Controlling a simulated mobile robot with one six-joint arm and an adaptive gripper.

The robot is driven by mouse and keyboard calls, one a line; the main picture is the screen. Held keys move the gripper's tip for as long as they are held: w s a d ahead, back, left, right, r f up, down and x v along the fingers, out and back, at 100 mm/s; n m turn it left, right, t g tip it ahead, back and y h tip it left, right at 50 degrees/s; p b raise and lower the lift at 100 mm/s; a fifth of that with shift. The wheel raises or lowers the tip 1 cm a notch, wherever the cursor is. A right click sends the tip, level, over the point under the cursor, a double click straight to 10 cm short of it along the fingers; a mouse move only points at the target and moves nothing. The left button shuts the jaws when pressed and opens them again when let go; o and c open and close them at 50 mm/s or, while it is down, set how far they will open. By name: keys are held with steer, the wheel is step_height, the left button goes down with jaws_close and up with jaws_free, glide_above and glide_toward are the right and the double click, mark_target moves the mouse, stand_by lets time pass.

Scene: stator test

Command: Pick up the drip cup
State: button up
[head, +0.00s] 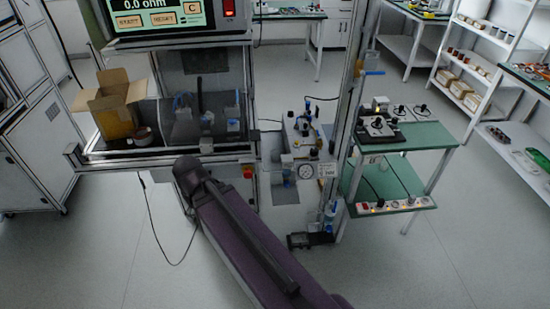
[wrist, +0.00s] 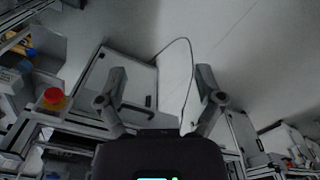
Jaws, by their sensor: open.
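I cannot single out the drip cup with certainty in either view. In the head view, small bluish, clear parts sit low on the metal frame right of centre, too small to tell apart. My gripper (wrist: 158,92) shows in the wrist view with its two grey fingers spread wide. Nothing is held between them; pale floor, a panel and a dark cable show behind the gap. In the head view my arm reaches up from the bottom centre towards the test bench, and the gripper cannot be made out there.
An open cardboard box (head: 115,118) and a tape roll (head: 143,137) sit on the bench's left. A green-topped table (head: 415,135) stands right. A red button (wrist: 53,98) is left in the wrist view. The front floor is mostly clear.

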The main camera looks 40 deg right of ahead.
step_height(320, 180, down, 32)
steer(key=w+b, duration=0.3)
steer(key=b, duration=2.9)
steer(key=n+t+h+b, duration=1.2)
steer(key=n+h+b, duration=0.1)
steer(key=n, duration=1.3)
glide_toward(275, 157)
steer(key=x, duration=0.3)
steer(key=shift+w+d+n, duration=0.35)
steer(key=shift+d+n, duration=0.05)
steer(key=shift+n, duration=0.2)
